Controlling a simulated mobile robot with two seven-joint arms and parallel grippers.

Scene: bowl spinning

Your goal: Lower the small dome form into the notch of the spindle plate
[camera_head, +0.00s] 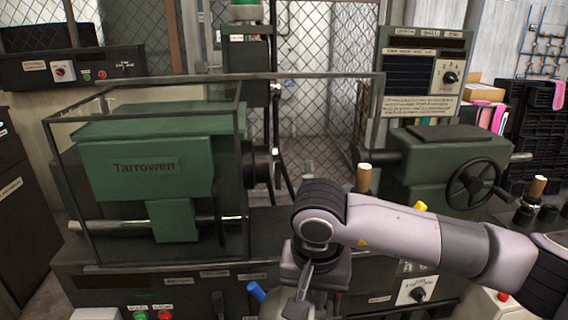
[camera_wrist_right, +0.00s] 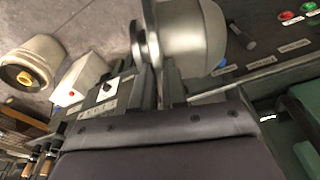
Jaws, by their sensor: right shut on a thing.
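My right gripper (camera_head: 303,283) hangs in front of the lathe bed in the head view, pointing down. It also shows in the right wrist view (camera_wrist_right: 160,82), its fingers shut on a smooth grey metal form (camera_wrist_right: 188,32) that I take for the small dome form. In the head view only a little of the form (camera_head: 288,309) shows, below the gripper at the bottom edge. The dark spindle end (camera_head: 262,165) projects from the green headstock (camera_head: 150,165); the form is below it and apart. I cannot make out a notch. My left gripper is not in view.
A clear-sided guard (camera_head: 243,190) with a dark frame surrounds the headstock. The tailstock (camera_head: 440,160) with its handwheel (camera_head: 474,186) stands right. In the wrist view, a white box (camera_wrist_right: 84,78) and a cream rounded object (camera_wrist_right: 35,60) stand on the left.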

